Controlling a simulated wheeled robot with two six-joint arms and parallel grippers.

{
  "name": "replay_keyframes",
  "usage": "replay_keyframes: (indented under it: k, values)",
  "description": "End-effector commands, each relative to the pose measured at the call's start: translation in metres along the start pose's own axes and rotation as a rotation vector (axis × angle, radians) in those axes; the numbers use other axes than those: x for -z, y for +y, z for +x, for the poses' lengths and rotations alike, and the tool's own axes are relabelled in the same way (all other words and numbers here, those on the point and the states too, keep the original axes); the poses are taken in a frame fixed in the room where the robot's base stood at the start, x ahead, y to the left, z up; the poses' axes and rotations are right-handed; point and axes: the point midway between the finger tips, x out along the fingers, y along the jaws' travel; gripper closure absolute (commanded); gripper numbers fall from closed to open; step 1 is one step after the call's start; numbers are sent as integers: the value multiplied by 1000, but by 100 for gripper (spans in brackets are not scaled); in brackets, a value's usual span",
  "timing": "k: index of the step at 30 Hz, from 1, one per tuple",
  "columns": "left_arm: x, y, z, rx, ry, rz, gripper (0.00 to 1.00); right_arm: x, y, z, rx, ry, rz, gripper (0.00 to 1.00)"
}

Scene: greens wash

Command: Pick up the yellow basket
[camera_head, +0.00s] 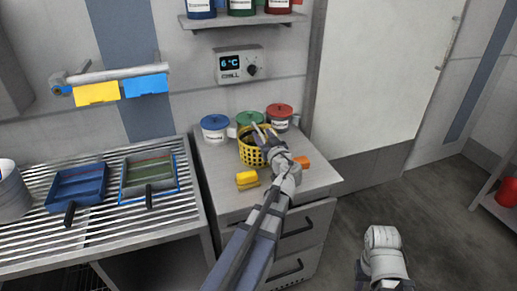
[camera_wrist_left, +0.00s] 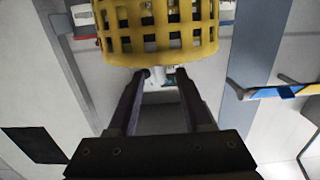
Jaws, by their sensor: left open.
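The yellow basket (camera_head: 250,156) stands on the grey cabinet top in the head view, with something dark inside it. Its slotted wall fills the top middle of the left wrist view (camera_wrist_left: 158,45). My left gripper (camera_head: 263,132) is open at the basket's right side, with its fingers over the rim area in the head view. In the left wrist view its two fingertips (camera_wrist_left: 162,74) are apart, just below the basket's lower edge. Whether they touch the basket I cannot tell. My left wrist hides part of the basket's right side.
Blue-lidded (camera_head: 214,129), green-lidded (camera_head: 249,118) and red-lidded (camera_head: 279,117) tubs stand behind the basket. A yellow block (camera_head: 247,178) lies in front and an orange one (camera_head: 302,162) to the right.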

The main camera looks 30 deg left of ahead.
Motion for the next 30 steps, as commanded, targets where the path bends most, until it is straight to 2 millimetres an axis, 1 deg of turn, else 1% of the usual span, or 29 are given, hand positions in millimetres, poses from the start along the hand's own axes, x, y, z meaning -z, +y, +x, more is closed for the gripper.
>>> replay_keyframes:
  k: [5, 11, 12, 15, 22, 23, 30]
  values:
    - [-2, 0, 6, 1, 0, 0, 50, 0, 0, 2, 0, 0, 0, 67]
    - [-6, 0, 33, 2, -1, 0, 50, 0, -1, 8, 0, 0, 0, 67]
    - [-5, 0, 39, 3, -1, 0, 50, 0, -1, 7, 0, 0, 0, 67]
    - [-5, 0, 50, 1, -1, 1, 50, 0, -1, 7, 0, 0, 0, 67]
    - [-5, -2, 51, 0, -1, 1, 50, 0, -1, 7, 0, 0, 0, 67]
    - [-5, -1, 51, 0, -1, 1, 52, 0, -1, 7, 0, 0, 0, 67]
    - [-5, -1, 51, 0, -1, 1, 79, 0, -1, 7, 0, 0, 0, 67]
